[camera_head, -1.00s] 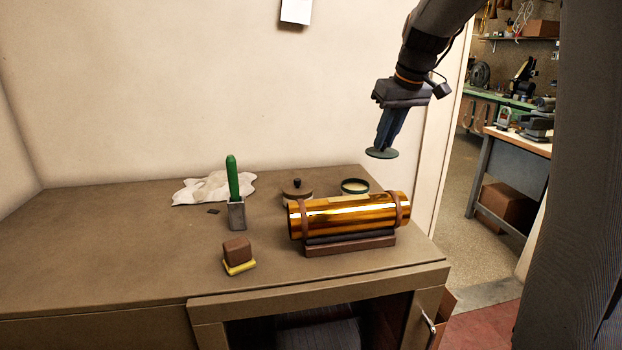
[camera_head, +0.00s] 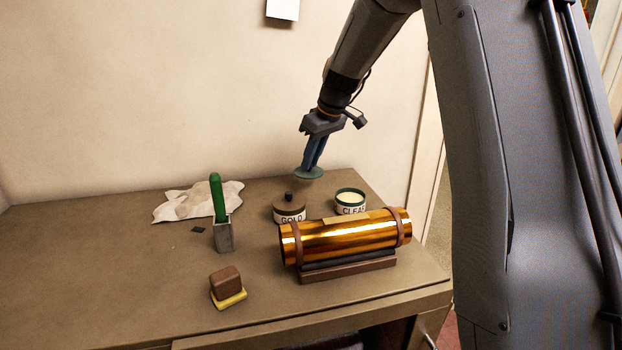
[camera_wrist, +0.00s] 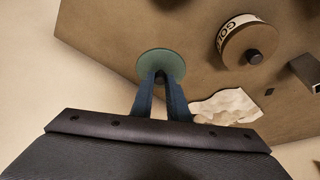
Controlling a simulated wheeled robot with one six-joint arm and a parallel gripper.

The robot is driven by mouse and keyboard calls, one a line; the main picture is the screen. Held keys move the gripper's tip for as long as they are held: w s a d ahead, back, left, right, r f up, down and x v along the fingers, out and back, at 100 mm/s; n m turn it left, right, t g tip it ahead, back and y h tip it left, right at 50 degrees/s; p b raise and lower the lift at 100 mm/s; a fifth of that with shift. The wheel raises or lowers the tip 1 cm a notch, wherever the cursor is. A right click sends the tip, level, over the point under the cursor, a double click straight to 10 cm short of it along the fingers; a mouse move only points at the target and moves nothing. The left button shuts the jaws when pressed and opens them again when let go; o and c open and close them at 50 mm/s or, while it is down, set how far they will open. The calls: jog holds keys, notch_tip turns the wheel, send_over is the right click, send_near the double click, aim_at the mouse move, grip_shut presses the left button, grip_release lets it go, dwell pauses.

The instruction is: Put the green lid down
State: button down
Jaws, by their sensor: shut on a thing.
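My gripper (camera_head: 311,168) is shut on the green lid (camera_head: 309,174), a flat round disc. The lid hangs in the air above the back part of the bench, behind the jars. In the wrist view the lid (camera_wrist: 160,64) sits at the fingertips of my gripper (camera_wrist: 160,80). An open jar labelled CLEAR (camera_head: 350,202), with a green rim and pale contents, stands to the right of and below the lid. A brown-lidded jar labelled GOLD (camera_head: 289,209) stands just below the lid in the head view; it also shows in the wrist view (camera_wrist: 245,42).
A brass tube (camera_head: 345,237) rests on a brown cradle (camera_head: 348,268) in front of the jars. A green-handled tool (camera_head: 218,198) stands in a grey holder (camera_head: 223,236). A crumpled cloth (camera_head: 195,201) lies at the back. A brown block (camera_head: 225,281) sits on a yellow pad. The bench's left side (camera_head: 90,265) is clear.

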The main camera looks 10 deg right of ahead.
aim_at(313, 173)
notch_tip(313, 173, down, 6)
jog(key=shift+s+r+p, duration=0.1)
jog(key=shift+r+p, duration=0.15)
jog(key=shift+p, duration=0.6)
jog(key=shift+f, duration=0.15)
jog(key=shift+f, duration=0.1)
jog(key=shift+f, duration=0.1)
jog(key=c, duration=1.7)
grip_release()
jog(key=shift+r, duration=0.2)
